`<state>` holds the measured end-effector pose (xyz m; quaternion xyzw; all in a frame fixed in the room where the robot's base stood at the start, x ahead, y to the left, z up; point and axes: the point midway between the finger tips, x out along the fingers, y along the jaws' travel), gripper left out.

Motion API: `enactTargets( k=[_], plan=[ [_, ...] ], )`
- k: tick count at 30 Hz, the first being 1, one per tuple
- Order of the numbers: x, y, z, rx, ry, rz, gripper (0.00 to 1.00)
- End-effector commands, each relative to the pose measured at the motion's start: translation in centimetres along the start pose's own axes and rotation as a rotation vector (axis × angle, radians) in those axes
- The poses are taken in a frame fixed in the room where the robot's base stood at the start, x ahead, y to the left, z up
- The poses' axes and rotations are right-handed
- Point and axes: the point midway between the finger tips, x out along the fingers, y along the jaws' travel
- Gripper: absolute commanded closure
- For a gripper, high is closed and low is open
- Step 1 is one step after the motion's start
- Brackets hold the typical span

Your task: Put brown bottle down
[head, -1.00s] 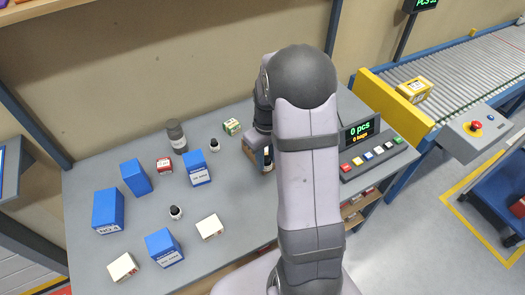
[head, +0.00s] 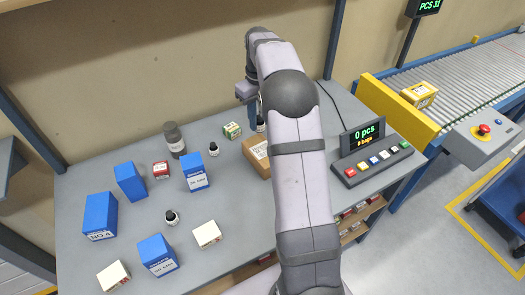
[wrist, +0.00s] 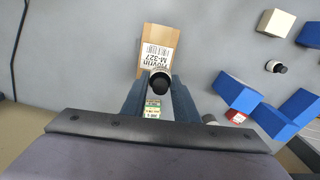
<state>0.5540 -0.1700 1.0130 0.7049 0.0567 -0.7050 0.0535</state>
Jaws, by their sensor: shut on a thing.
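The brown bottle (head: 261,123) shows only in part in the head view, behind the cardboard box and beside my arm. In the wrist view its black cap (wrist: 160,84) and pale upper part sit between my fingertips. My gripper (head: 256,115) is shut on it; the fingers also show in the wrist view (wrist: 160,90). I cannot tell whether the bottle's base touches the table. The brown cardboard box (head: 255,151), with a printed label, lies close by; it also shows in the wrist view (wrist: 150,65).
A small green-and-white box (head: 232,130) and a black-capped bottle (head: 214,149) stand left of my gripper. A large grey bottle (head: 174,138), blue boxes (head: 195,173) and white boxes (head: 207,234) spread leftwards. The button panel (head: 372,162) is at the right. Bare grey table (head: 310,110) lies right of my arm.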

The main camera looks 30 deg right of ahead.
Motion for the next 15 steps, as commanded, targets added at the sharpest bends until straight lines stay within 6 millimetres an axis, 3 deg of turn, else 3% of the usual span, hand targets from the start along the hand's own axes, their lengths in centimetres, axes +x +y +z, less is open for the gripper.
enactTargets(
  k=[5,15],
  plan=[
    [1.0,0.0,0.1,0.0,-0.003,-0.002,0.96],
    [5.6,0.0,0.1,0.0,-0.003,-0.001,0.96]
  ],
)
